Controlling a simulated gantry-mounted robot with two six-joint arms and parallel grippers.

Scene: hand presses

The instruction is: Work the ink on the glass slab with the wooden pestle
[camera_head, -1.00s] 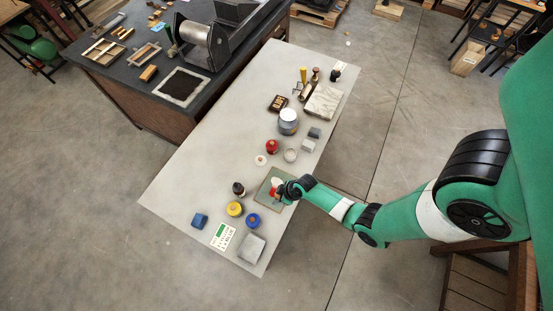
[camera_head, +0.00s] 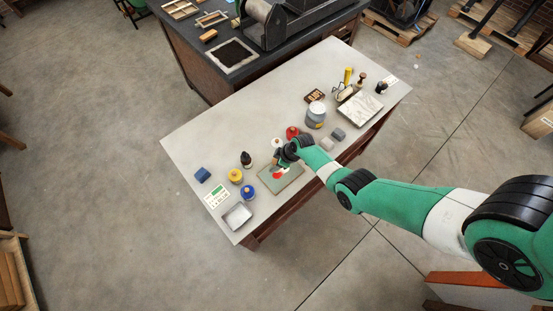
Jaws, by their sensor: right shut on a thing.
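The glass slab (camera_head: 294,184) lies flat on the light table, a greenish pane near its front edge. Red ink (camera_head: 278,175) is spread in a patch on it, with a paler spot beside it. My right gripper (camera_head: 283,158) is at the slab's far edge, reaching in from the right. It is shut on the wooden pestle, which is small and mostly hidden by the gripper. I cannot tell whether the pestle touches the glass. My left gripper is not in view.
Left of the slab stand a dark bottle (camera_head: 246,159), a yellow-lidded jar (camera_head: 235,176), a blue-lidded jar (camera_head: 248,192) and a grey tray (camera_head: 237,216). A red-lidded jar (camera_head: 292,132) and a grey can (camera_head: 316,114) stand beyond my gripper.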

